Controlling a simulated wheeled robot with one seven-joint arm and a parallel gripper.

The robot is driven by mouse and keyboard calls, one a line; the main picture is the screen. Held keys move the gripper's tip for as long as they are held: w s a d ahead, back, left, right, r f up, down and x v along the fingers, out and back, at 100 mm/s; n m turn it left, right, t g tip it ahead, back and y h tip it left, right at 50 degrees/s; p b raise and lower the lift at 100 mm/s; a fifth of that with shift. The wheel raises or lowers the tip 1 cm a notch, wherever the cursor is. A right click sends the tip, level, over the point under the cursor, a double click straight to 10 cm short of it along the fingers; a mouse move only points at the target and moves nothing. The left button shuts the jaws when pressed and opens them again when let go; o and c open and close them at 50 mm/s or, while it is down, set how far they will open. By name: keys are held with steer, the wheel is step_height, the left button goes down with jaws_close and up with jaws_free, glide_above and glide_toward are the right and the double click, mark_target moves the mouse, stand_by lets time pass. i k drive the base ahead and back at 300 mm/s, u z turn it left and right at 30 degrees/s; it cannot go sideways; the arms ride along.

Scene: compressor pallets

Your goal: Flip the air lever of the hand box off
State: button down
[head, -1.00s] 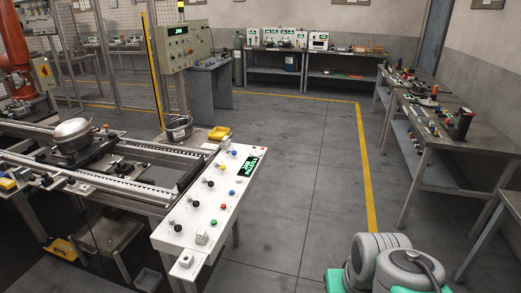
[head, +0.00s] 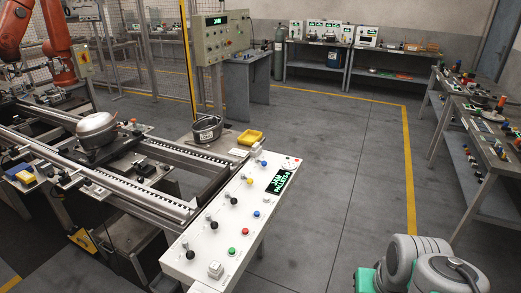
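A sloping white control box (head: 222,238), probably the hand box, stands at the near end of the conveyor in the head view. It carries several small levers and buttons, including black-knobbed levers (head: 208,217), a red button (head: 232,251), a green button (head: 246,231) and a white block (head: 215,270). Its dark display (head: 283,182) shows green text that seems to read "JAM PALLETS". I cannot tell which lever is the air lever or its position. My folded grey and green arm shows at the bottom right, apart from the box. My gripper is out of view.
The conveyor (head: 160,205) with a metal pot (head: 95,130) on a pallet lies left of the box. A yellow tray (head: 250,137) and another pot (head: 207,128) stand behind it. The floor (head: 335,190) right of the box is clear. Workbenches (head: 470,150) line the right.

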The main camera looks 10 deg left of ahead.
mark_target(264, 164)
steer(key=i, duration=1.8)
steer(key=u, duration=3)
